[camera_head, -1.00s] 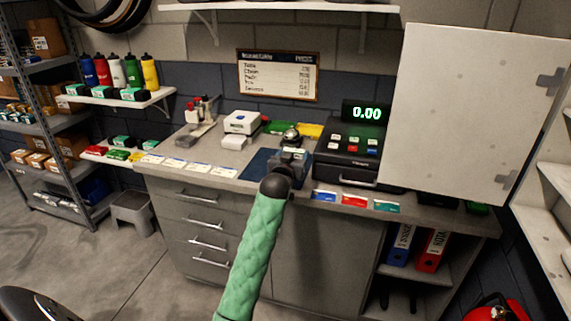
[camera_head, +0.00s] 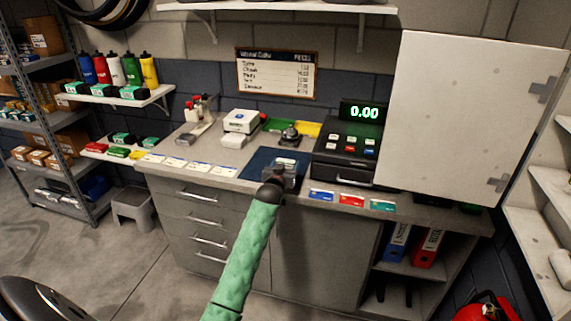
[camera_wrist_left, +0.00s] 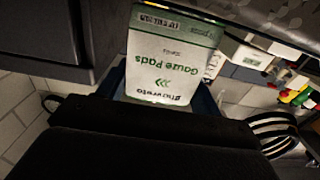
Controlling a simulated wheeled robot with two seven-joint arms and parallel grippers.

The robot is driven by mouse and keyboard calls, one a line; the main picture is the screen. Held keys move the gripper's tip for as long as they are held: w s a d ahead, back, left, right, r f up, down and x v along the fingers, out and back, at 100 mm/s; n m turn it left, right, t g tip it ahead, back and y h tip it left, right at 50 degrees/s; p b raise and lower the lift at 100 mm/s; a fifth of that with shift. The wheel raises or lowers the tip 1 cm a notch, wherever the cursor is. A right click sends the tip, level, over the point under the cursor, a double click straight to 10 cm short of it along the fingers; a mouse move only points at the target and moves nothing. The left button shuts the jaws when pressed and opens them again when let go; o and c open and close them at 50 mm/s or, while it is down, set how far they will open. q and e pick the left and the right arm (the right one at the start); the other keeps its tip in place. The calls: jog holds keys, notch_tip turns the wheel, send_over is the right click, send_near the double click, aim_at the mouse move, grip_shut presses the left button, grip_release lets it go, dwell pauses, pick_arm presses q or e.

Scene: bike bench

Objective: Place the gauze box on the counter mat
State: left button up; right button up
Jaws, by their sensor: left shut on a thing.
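The gauze box (camera_wrist_left: 172,52), white with green print reading "Gauze Pads", fills the upper middle of the left wrist view. My left gripper (camera_head: 282,174) is shut on it, at the counter's front edge in the head view. The gripper and wrist hide most of the box there. The dark blue counter mat (camera_head: 258,164) lies on the counter around and behind the gripper. I cannot tell whether the box touches the mat. My right gripper is not in view.
A black cash register (camera_head: 347,152) stands right of the mat, with a bell (camera_head: 290,135) behind it. A white device (camera_head: 241,121) and several cards lie to the left. A large white cabinet door (camera_head: 475,115) hangs open over the counter's right side.

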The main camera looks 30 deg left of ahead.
pick_arm(q)
jog(key=shift+f, duration=0.1)
jog(key=o, duration=1)
jog(key=shift+c, duration=0.2)
